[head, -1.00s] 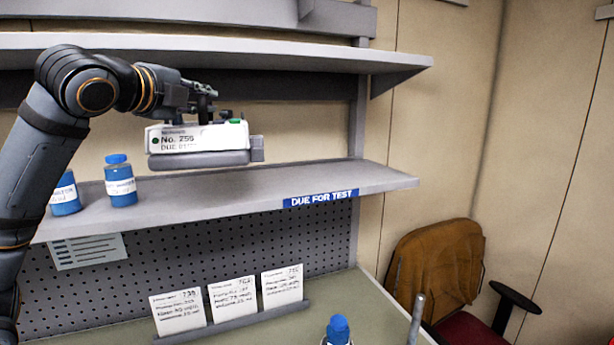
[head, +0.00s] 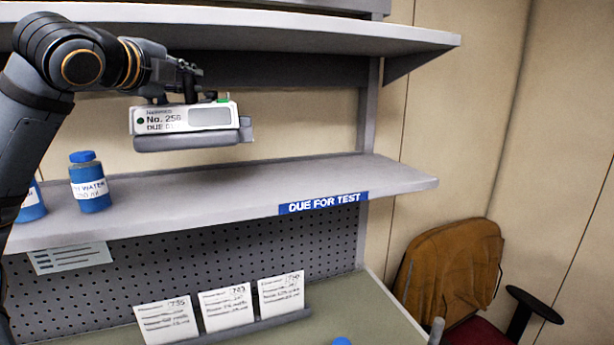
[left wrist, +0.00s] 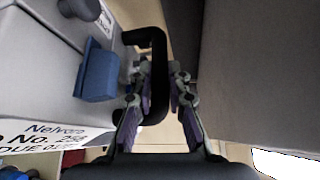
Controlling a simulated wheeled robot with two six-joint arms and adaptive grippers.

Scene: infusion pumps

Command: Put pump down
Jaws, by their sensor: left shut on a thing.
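In the left wrist view the fingers (left wrist: 158,105) close around the handle (left wrist: 152,75), and the pump's body (left wrist: 50,85) is at the left. My right gripper is not in view.
Blue-capped bottles (head: 89,183) stand at the left of the shelf (head: 250,188); its middle and right are clear. An upper shelf (head: 260,32) is above the arm. Cards (head: 227,309) stand on the bench below.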

